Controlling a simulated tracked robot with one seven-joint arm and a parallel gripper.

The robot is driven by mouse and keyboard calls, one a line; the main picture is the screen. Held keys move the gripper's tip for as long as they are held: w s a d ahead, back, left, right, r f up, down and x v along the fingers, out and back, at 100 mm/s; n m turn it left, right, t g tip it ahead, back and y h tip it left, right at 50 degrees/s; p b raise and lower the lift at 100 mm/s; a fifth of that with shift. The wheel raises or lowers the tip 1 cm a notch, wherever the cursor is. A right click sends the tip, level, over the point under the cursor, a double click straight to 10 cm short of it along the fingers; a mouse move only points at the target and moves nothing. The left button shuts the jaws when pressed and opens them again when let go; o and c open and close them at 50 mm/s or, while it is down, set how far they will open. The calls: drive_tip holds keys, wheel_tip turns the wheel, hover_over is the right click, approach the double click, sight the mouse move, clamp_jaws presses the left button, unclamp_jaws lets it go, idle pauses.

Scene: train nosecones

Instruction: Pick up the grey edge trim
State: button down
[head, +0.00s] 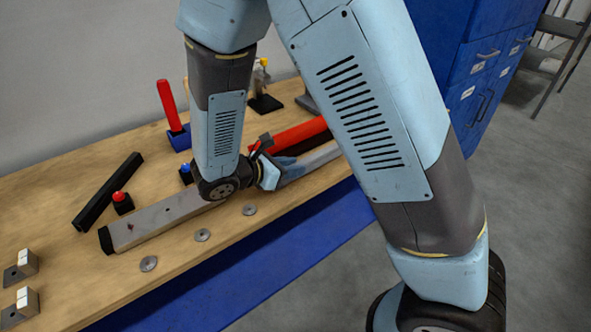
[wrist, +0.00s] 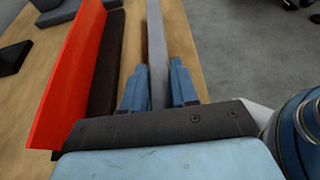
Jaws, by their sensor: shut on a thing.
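The grey edge trim (wrist: 157,50) is a long, narrow grey bar. In the wrist view it runs between the two blue fingers of my gripper (wrist: 159,88), and away over the wooden bench. My gripper is shut on it. In the head view my gripper (head: 287,168) is low over the bench, and the trim (head: 320,158) extends from it to the upper right, partly hidden by my arm. I cannot tell whether the trim touches the bench. A grey bar with a black end (head: 165,215) lies left of my gripper; whether it joins the trim is hidden.
A red bar (head: 300,134) with a dark strip (wrist: 107,80) lies close beside the trim. A black bar (head: 107,190), a red button (head: 121,198) and a red-handled tool (head: 168,105) are at the left. Round metal discs (head: 203,235) line the bench's front edge. Blue cabinets (head: 480,60) stand behind right.

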drive_tip(key=s+d+r, duration=0.4)
drive_tip(key=s+r, duration=0.7)
drive_tip(key=s, duration=0.2)
drive_tip(key=shift+s+d+r, duration=0.2)
drive_tip(key=shift+r, duration=0.1)
drive_tip(key=shift+s, duration=0.15)
